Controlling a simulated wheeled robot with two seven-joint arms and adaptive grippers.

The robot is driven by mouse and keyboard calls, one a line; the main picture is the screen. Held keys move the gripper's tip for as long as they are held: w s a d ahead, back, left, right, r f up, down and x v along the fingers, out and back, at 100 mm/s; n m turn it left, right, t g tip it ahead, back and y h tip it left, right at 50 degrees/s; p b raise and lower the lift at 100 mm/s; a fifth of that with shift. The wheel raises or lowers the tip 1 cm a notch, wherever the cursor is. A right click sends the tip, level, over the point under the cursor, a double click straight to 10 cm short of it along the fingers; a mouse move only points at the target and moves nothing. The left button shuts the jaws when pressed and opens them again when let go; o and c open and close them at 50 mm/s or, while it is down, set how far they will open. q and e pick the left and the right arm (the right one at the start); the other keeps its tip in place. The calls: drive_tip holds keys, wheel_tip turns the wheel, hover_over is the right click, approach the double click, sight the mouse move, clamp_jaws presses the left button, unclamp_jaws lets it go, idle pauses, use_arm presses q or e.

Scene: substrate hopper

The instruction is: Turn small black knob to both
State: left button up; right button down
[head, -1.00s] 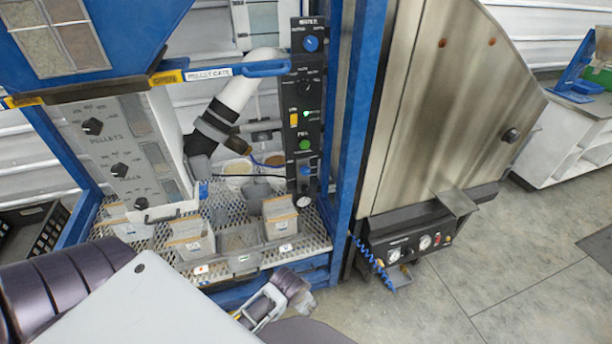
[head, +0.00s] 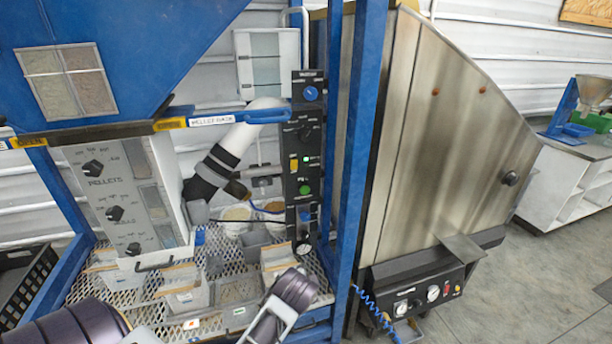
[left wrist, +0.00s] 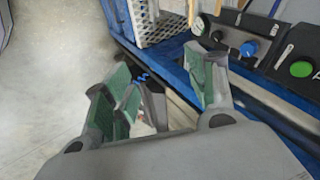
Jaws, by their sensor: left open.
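In the head view a tall black control panel (head: 297,170) stands on the rack. It carries a blue knob (head: 310,93), a black knob (head: 304,133) below it and a green button (head: 304,189). Label lettering is too small to read. My left gripper (left wrist: 163,75) is open and empty in the left wrist view, with green finger pads. It hangs over the floor and the rack's edge, apart from the panel's green button (left wrist: 301,68) and lower blue knob (left wrist: 248,48). In the head view only purple and grey arm parts show at the bottom; no fingers are clear. My right gripper is not in view.
A grey pellets box (head: 125,190) with several black knobs is left of the panel. Blue frame posts (head: 357,150) stand right of the panel, beside a steel hopper (head: 440,140). Bins stand on the perforated shelf below. The floor at right is clear.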

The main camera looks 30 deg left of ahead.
use_arm(q)
drive_tip(key=w+a+r+m+t+y, duration=0.2)
drive_tip(key=w+a+r+m+y, duration=0.15)
drive_tip(key=w+r, duration=0.3)
drive_tip(key=m+t+y, duration=0.3)
drive_tip(key=m+y, duration=0.4)
drive_tip(key=m, duration=0.4)
approach(307, 138)
drive_tip(key=v, duration=0.3)
drive_tip(key=shift+s+d, duration=0.1)
drive_tip(key=shift+s, duration=0.15)
drive_tip(key=shift+p+x, duration=0.85)
drive_tip(key=shift+x, duration=6.1)
drive_tip(key=c, duration=1)
